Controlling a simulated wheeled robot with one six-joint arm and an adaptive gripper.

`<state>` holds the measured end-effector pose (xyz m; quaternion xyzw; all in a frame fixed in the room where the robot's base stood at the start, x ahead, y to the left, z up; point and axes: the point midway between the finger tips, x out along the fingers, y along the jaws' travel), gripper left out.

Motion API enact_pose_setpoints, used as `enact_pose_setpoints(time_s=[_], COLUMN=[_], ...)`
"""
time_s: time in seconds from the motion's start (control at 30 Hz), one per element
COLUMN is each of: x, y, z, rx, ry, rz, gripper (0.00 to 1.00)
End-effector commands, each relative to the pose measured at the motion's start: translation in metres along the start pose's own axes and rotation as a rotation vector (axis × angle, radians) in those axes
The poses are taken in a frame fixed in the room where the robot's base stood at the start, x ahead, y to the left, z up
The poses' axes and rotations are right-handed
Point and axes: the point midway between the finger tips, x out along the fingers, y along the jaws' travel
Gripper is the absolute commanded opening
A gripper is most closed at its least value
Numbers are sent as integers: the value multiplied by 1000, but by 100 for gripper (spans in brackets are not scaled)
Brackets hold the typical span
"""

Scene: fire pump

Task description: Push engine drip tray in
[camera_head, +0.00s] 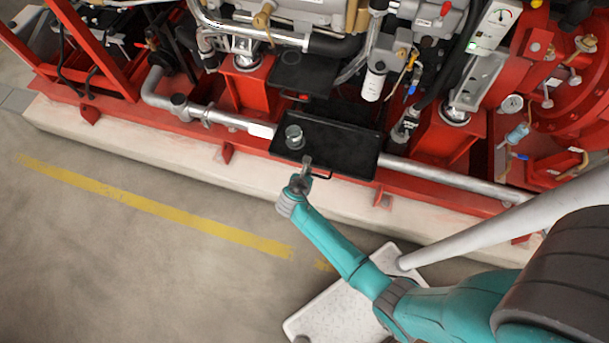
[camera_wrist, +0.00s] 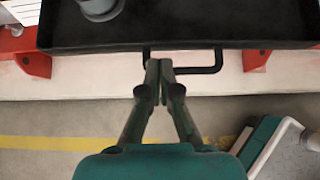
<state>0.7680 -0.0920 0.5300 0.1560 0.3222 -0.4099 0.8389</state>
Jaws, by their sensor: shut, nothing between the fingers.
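The engine drip tray (camera_head: 345,150) is a shallow black tray sticking out from the red engine frame, over the pale plinth edge. A thin black handle (camera_wrist: 213,60) hangs off the tray's front. My gripper (camera_head: 307,162) is at the tray's front edge, left of the handle's middle. In the wrist view its shut fingertips (camera_wrist: 159,66) overlap the handle's left part; I cannot tell whether they touch.
A grey pipe (camera_head: 235,121) runs along the red frame (camera_head: 115,105) on both sides of the tray. A second black tray (camera_head: 303,72) sits higher up behind. The concrete floor with a yellow line (camera_head: 150,205) is clear in front.

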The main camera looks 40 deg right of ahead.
Motion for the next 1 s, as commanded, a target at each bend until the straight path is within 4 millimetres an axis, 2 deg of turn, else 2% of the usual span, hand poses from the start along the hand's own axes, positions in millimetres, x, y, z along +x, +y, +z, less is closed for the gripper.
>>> enact_pose_setpoints(time_s=[0.1,0.3,0.8,1.0], x=[19,36,40,46], y=[0,0,0,0], z=[0,0,0,7], rx=[2,2,2,4], ry=[1,1,0,0], rz=[-1,0,1,0], gripper=[0,0,0,0])
